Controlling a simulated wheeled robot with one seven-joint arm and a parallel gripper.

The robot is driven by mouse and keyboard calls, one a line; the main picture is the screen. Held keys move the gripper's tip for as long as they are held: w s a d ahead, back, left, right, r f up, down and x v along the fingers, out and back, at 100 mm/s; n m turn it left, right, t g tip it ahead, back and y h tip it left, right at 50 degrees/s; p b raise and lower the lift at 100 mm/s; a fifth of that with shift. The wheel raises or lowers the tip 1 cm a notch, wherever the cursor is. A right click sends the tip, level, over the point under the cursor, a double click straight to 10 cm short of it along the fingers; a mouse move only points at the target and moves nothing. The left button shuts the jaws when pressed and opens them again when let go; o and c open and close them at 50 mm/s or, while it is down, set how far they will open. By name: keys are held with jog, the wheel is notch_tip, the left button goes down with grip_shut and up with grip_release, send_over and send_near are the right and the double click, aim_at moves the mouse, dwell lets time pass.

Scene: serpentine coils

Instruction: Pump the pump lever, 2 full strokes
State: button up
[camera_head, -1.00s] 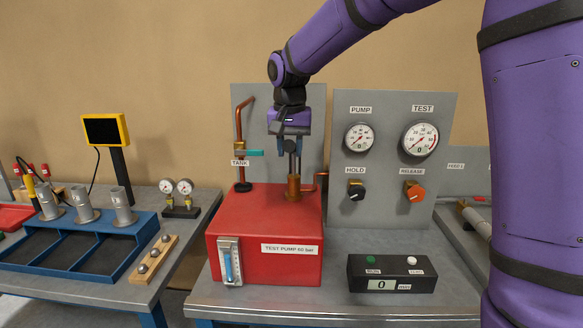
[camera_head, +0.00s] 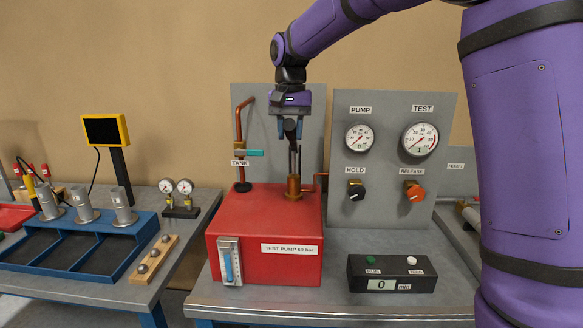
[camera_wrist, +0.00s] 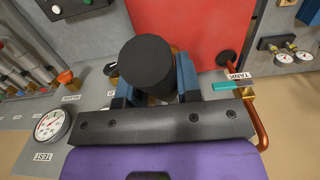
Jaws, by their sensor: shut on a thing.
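The red test pump (camera_head: 270,225) stands on the grey bench, with a copper pump cylinder (camera_head: 293,188) on its top and a thin upright lever rod (camera_head: 295,158) rising from it. My gripper (camera_head: 290,130) is above the cylinder, shut on the lever's dark grip. In the wrist view the black round grip end (camera_wrist: 148,65) sits between the blue fingers of my gripper (camera_wrist: 155,85). The PUMP gauge (camera_head: 359,138) has its needle near the low end. The TEST gauge (camera_head: 420,139) appears to read about 1. The lever's lower joint is small and hard to make out.
A teal-handled tank valve (camera_head: 248,153) on a copper pipe is just left of my gripper. The HOLD knob (camera_head: 356,190) and orange RELEASE knob (camera_head: 414,191) are on the right panel. A black counter box (camera_head: 391,273) showing 0 stands at the front right.

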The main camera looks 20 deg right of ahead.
jog(key=s+f+t+h, duration=0.1)
jog(key=f+t, duration=0.1)
jog(key=f, duration=0.4)
jog(key=s+a+f+t+h, duration=0.1)
jog(key=s+f+t, duration=0.1)
jog(key=f, duration=0.5)
jog(key=shift+f+t, duration=0.2)
jog(key=shift+t, duration=0.5)
jog(key=shift+s, duration=0.1)
jog(key=o, duration=1)
jog(key=shift+a+f, duration=0.1)
jog(key=shift+c, duration=0.2)
